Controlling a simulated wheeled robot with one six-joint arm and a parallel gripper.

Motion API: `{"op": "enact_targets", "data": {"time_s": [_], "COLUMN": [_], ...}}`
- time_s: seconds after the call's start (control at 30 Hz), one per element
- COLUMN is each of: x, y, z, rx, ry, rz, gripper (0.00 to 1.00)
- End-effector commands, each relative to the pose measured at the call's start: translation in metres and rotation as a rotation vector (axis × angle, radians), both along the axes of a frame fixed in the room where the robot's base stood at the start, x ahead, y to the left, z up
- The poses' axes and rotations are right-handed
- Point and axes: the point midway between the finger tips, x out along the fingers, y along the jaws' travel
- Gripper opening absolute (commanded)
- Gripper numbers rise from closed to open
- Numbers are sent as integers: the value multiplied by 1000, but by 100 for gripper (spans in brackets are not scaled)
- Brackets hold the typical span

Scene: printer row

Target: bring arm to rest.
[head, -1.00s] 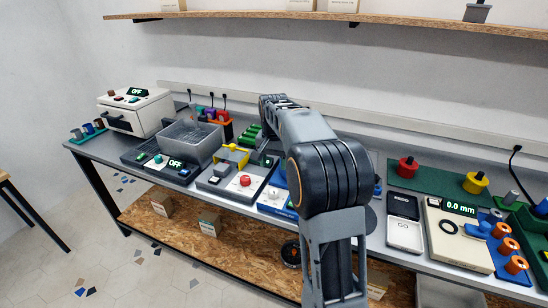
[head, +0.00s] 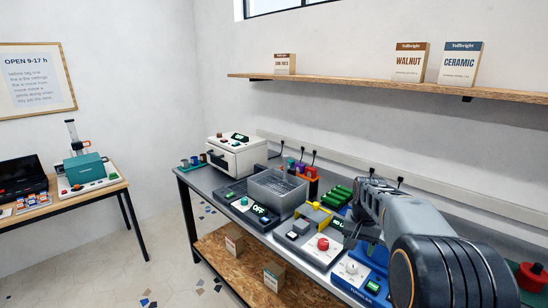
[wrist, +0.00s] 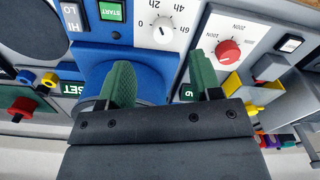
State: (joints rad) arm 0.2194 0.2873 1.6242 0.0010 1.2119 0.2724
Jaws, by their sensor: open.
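My gripper (wrist: 158,62) shows in the wrist view with its two green fingers apart and nothing between them. It hangs over a blue device (wrist: 150,68) with a white dial panel (wrist: 178,14). In the head view my grey and black arm reaches over the bench from the lower right, and my fingers are hard to make out there. The blue device (head: 372,289) is below the arm's far end, partly covered by it.
Left of the blue device is a grey unit with a red knob (head: 323,244). A clear-walled tub (head: 277,198) and a white oven (head: 236,156) stand further left. A wooden shelf (head: 390,87) runs along the wall above. Open floor lies between the bench and another table (head: 98,190).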

Motion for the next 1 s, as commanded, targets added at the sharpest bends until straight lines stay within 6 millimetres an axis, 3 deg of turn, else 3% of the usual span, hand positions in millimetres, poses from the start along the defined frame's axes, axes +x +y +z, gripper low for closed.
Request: {"op": "enact_targets", "data": {"time_s": [0.3,0.5,0.63,0.8,1.0], "x": [-131,-187,-202,-203,-203], "y": [68,90,97,101,102], "z": [-1,-4,2,15,16], "rx": [-40,-57,-64,-73,-73], "ry": [-134,-207,-246,-293,-294], "rz": [358,451,476,494,499], "gripper": [58,58,58,58,58]}}
